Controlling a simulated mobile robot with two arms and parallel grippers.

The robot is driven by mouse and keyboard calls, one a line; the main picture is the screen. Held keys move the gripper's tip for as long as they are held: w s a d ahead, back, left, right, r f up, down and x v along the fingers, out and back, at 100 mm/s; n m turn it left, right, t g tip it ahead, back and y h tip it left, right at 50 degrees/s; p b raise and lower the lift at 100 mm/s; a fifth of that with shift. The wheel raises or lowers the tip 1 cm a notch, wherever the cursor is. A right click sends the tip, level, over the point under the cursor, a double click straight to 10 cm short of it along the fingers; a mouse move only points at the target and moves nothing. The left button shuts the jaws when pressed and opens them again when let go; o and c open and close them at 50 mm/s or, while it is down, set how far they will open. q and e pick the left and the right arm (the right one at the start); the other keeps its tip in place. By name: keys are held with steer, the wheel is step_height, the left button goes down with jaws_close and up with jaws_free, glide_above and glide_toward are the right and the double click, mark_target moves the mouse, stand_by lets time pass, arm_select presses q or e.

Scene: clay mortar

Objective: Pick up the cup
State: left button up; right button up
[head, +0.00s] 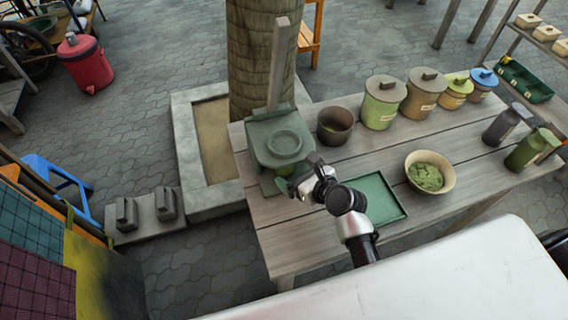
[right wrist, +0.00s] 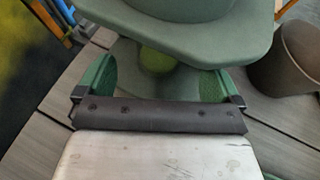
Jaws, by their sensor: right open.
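My right gripper (head: 291,186) is at the front of a green stand-like device (head: 264,132) at the table's left end. In the right wrist view its two green-padded fingers (right wrist: 157,82) are spread wide under the device's overhanging top (right wrist: 180,30). A small yellow-green rounded thing (right wrist: 156,58) shows beyond and between the fingers, with a clear gap on both sides. It may be the cup; its upper part is hidden by the overhang. A dark brown open cup-like pot (head: 335,126) stands right of the device. My left gripper is out of view.
A green tray (head: 378,198) lies right of my right arm, with a bowl of green matter (head: 429,173) beyond it. Several lidded canisters (head: 383,103) line the back edge. A tree trunk (head: 262,50) rises behind the table (head: 285,235).

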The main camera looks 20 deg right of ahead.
mark_target(292, 170)
steer(key=x, duration=0.5)
steer(key=shift+s+d+f, duration=0.1)
steer(key=shift+d+f, duration=0.15)
steer(key=shift+f, duration=0.05)
steer(key=shift+s, duration=0.1)
steer(key=c, duration=1)
steer(key=shift+r, duration=0.15)
